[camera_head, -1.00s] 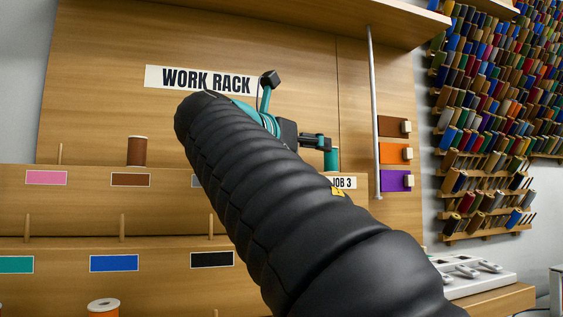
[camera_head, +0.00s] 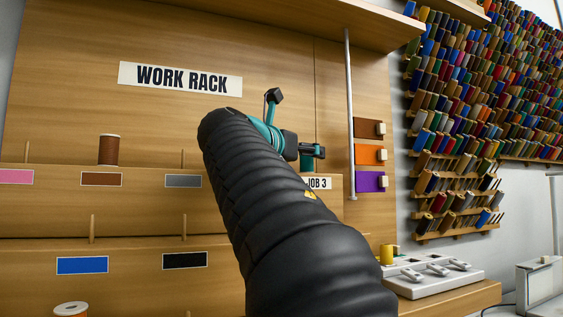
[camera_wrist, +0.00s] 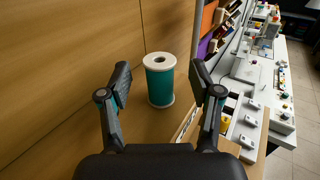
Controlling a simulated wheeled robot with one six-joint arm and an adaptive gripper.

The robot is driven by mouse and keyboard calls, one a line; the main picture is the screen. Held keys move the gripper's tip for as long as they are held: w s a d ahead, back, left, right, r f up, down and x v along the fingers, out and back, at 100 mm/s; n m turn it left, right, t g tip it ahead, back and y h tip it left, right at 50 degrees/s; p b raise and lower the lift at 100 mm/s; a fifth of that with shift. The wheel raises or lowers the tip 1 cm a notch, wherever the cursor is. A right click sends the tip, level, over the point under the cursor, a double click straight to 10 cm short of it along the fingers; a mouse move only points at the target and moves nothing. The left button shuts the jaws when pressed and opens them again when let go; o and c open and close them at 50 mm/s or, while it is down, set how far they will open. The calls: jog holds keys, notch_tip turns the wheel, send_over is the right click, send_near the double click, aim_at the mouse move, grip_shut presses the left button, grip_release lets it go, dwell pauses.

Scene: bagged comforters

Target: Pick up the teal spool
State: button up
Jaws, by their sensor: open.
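The teal spool (camera_wrist: 160,82) stands upright on a wooden shelf in the wrist view, with white ends. My gripper (camera_wrist: 160,76) is open, with one finger to the left of the spool and one to the right. The spool lies between and a little beyond the fingers; I cannot tell that either finger touches it. In the head view, my gripper (camera_head: 314,151) is at the rack near the JOB 3 label (camera_head: 318,183). A little teal of the spool (camera_head: 307,163) shows there, mostly hidden behind the gripper.
A brown spool (camera_head: 108,150) stands on the rack's upper step, with bare wooden pegs beside and below it. A metal post (camera_head: 350,120) and coloured blocks (camera_head: 370,155) are right of my gripper. A white tray (camera_head: 435,275) sits at lower right.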

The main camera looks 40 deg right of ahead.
jog(key=c, duration=1.1)
jog(key=shift+r+p, duration=0.3)
jog(key=shift+r, duration=0.2)
notch_tip(320, 180, up, 4)
jog(key=shift+f+p, duration=0.2)
jog(key=shift+p, duration=0.75)
jog(key=s+d+r, duration=0.1)
jog(key=s+r, duration=0.1)
jog(key=s, duration=0.1)
jog(key=s+r, duration=0.2)
jog(key=s, duration=0.2)
jog(key=s+d+r, duration=0.1)
jog(key=s+r, duration=0.1)
jog(key=s, duration=0.2)
jog(key=shift+s+d+r, duration=0.15)
jog(key=shift+d+r, duration=0.05)
jog(key=shift+d, duration=0.15)
